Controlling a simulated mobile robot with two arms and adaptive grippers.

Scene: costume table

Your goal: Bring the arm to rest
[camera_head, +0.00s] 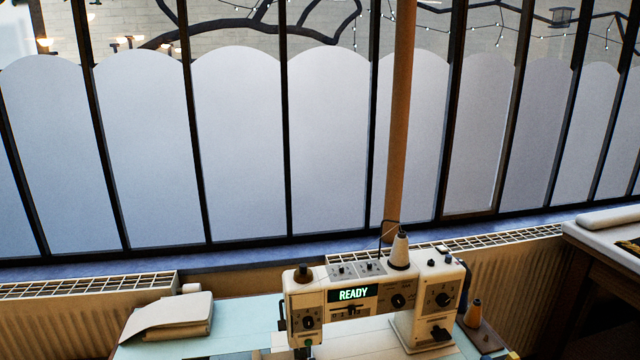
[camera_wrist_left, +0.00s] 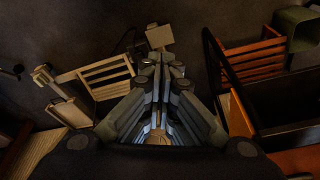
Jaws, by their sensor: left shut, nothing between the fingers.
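My left gripper (camera_wrist_left: 160,62) shows in the left wrist view, its two grey fingers closed together and nothing held between them. Neither of my arms shows in the head view. My right gripper is in no view.
In the head view a cream sewing machine (camera_head: 420,284) with a lit READY display stands on a pale blue table (camera_head: 255,310). Folded cloth (camera_head: 178,316) lies left of it, a thread cone (camera_head: 474,312) right. The wrist view shows a wooden chair (camera_wrist_left: 108,78) and an orange slatted piece (camera_wrist_left: 252,60).

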